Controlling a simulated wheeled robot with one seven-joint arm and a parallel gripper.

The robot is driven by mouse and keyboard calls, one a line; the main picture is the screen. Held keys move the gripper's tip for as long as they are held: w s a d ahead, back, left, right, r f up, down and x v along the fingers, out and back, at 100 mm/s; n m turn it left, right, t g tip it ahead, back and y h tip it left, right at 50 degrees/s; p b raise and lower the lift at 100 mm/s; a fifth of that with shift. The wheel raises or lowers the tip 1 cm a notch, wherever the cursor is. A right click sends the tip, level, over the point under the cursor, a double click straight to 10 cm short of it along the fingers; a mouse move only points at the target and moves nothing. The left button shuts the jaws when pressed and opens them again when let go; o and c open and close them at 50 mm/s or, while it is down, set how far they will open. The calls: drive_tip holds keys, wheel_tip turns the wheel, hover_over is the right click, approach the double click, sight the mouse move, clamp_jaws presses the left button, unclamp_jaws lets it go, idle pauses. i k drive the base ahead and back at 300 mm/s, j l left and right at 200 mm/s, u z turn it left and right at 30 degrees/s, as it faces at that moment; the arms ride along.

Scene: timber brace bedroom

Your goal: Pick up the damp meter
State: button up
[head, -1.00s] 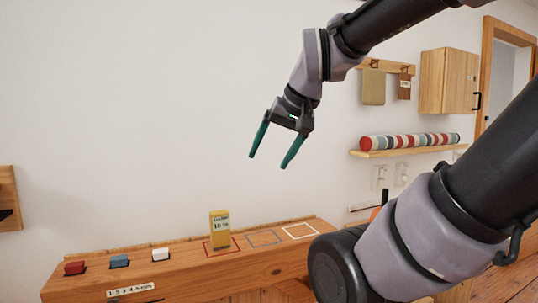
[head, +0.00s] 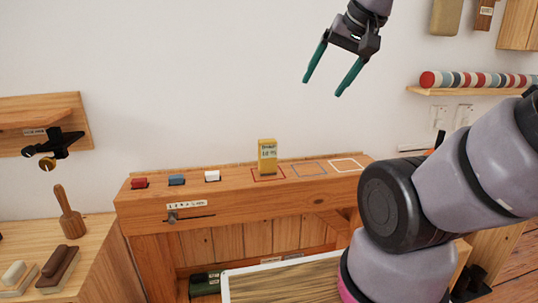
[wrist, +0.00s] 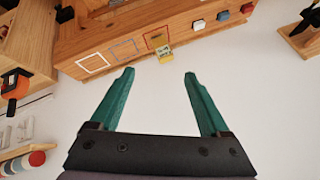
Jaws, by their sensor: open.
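The damp meter (head: 267,157) is a small yellow block with a pale display panel. It stands upright at the red outlined square (head: 283,177) on the wooden ledge. It also shows in the wrist view (wrist: 164,53), upside down, beyond the fingertips. My gripper (head: 324,85) is open and empty, up in the air in front of the white wall, above and to the right of the meter. Its two green fingers show wide apart in the wrist view (wrist: 159,72).
Red, blue and white buttons (head: 177,180) sit left of the meter on the ledge. Blue and white outlined squares (head: 346,165) lie empty to its right. A striped roll (head: 470,79) rests on a wall shelf. A mallet (head: 69,215) and brushes stand on the left bench.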

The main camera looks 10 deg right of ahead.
sight(267, 148)
drive_tip(key=k+j, duration=0.1)
drive_tip(key=j, duration=1.25)
drive_tip(key=k+z, duration=0.05)
